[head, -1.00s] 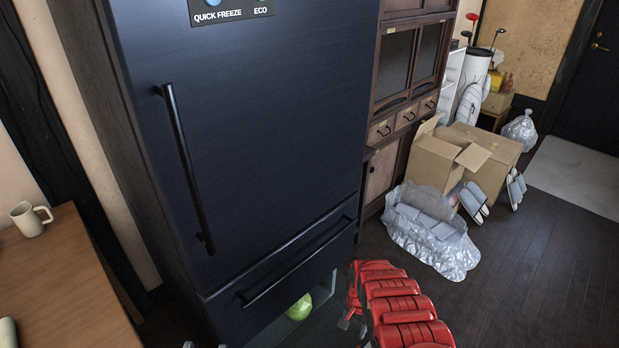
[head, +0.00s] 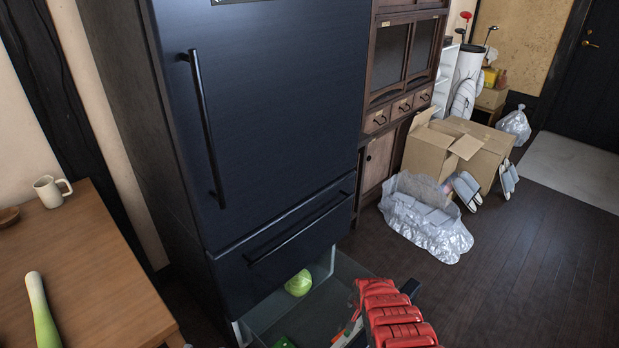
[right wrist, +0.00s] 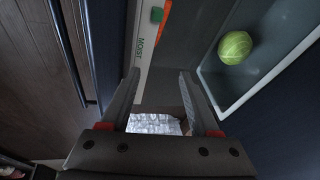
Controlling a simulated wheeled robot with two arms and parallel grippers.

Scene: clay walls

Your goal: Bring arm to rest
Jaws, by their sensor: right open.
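My right arm (head: 395,315) shows as red links at the bottom of the head view, over the pulled-out bottom drawer (head: 340,265) of the dark fridge. Its jaws are hidden there. In the right wrist view my right gripper (right wrist: 158,75) is open, with nothing between its fingers. The drawer's pale strip marked MOIST (right wrist: 143,45) and a green cabbage (right wrist: 235,47) lie beyond it. The cabbage also shows in the head view (head: 298,283). My left gripper is in neither view.
The fridge (head: 270,110) stands upright with its upper door shut. A wooden table (head: 90,270) at left holds a mug (head: 52,190) and a leek (head: 42,310). A silvery bag (head: 425,220) and open cardboard box (head: 455,150) stand right. Dark floor (head: 530,270) is free at right.

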